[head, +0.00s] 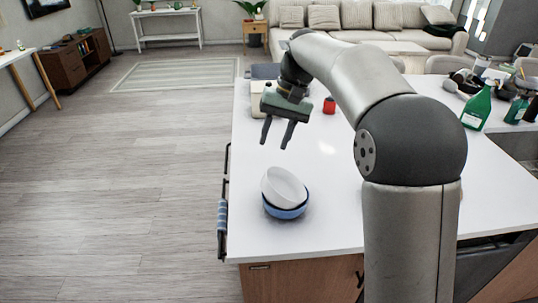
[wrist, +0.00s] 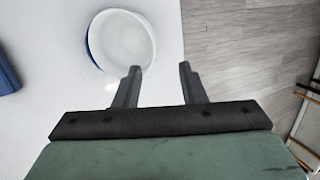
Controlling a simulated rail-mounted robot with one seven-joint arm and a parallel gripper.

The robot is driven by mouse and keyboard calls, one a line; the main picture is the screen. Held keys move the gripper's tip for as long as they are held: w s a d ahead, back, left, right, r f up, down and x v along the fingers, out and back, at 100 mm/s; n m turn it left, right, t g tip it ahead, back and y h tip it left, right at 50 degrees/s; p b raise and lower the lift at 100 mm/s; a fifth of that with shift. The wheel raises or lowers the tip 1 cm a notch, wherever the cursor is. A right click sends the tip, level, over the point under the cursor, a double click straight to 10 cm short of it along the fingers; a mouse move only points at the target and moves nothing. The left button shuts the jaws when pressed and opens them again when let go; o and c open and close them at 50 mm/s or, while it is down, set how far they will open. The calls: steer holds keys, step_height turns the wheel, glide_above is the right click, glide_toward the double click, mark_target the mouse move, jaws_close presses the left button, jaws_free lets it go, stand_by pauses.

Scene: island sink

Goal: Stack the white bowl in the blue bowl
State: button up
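The white bowl (head: 284,187) sits inside the blue bowl (head: 286,212) near the front left corner of the white counter. The white bowl is tilted, with one side of its rim higher than the other. In the wrist view the white bowl (wrist: 122,42) shows from above, with a sliver of the blue bowl (wrist: 93,45) at its left edge. My gripper (head: 275,146) is above and behind the bowls, apart from them. Its two fingers are spread with nothing between them; they also show in the wrist view (wrist: 158,68).
A red can (head: 329,106) and a cream-coloured item (head: 259,96) stand farther back on the counter (head: 318,200). A green bottle (head: 477,107) stands at the right by the sink. A towel (head: 222,215) hangs on the left side rail. The counter around the bowls is clear.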

steer(key=s+d+f+m+t+h, duration=0.1)
steer(key=s+d+f+h, duration=0.15)
steer(key=s+d, duration=0.8)
steer(key=s+d+f, duration=0.3)
steer(key=s+f, duration=0.2)
steer(key=s, duration=0.3)
steer(key=s+d+f+t, duration=0.1)
steer(key=s+d+f, duration=0.3)
steer(key=s, duration=0.5)
step_height(320, 180, down, 2)
steer(key=shift+s+f+t+h, duration=0.15)
steer(key=shift+s+t+h, duration=0.15)
steer(key=shift+h, duration=0.05)
steer(key=shift+o, duration=0.6)
